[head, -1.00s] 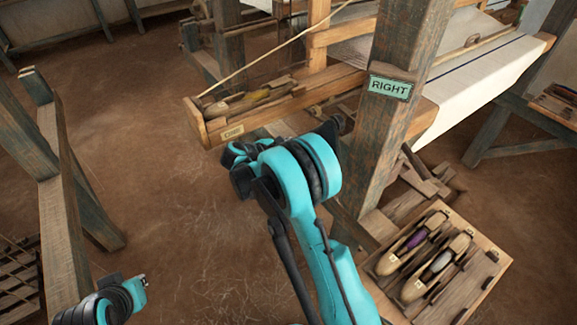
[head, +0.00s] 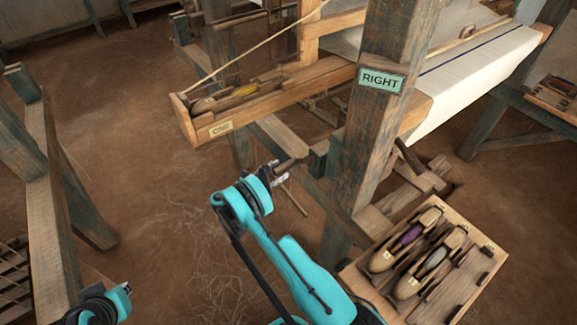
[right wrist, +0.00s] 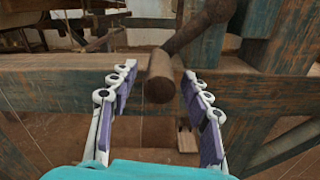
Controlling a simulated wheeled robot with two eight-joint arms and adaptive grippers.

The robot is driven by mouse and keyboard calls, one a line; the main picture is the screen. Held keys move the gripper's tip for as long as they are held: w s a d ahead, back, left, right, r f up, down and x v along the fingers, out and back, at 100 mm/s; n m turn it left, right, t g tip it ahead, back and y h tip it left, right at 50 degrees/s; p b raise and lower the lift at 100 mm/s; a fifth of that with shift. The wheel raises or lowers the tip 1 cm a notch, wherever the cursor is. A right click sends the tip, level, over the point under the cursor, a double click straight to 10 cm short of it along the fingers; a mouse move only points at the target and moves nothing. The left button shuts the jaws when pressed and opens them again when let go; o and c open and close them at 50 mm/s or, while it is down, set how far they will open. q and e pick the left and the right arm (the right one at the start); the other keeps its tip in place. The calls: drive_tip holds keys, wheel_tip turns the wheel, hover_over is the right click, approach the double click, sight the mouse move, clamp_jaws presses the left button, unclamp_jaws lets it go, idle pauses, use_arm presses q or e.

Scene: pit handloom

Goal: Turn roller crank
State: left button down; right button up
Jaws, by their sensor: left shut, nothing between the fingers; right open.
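The roller crank shows in the right wrist view as a round wooden handle (right wrist: 160,78) on a wooden arm (right wrist: 203,22). In the head view its handle (head: 291,164) juts out left of the post with the RIGHT sign. My right gripper (head: 274,174) is open at the handle. In the right wrist view, the handle's end lies between the two fingers of my right gripper (right wrist: 158,98), with visible gaps on both sides. My left gripper (head: 124,291) is at the bottom left of the head view, shut and empty, far from the crank.
The post (head: 375,130) and a beam (right wrist: 60,90) stand close behind the crank. A shuttle box (head: 215,125) hangs above left of it. A tray (head: 455,300) with shuttles is at the lower right. Open floor (head: 150,190) lies to the left.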

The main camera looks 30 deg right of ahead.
sight(289, 164)
drive_tip(key=d, duration=0.4)
drive_tip(key=d+b, duration=0.1)
drive_tip(key=shift+w+d, duration=0.25)
drive_tip(key=shift+d, duration=0.15)
clamp_jaws()
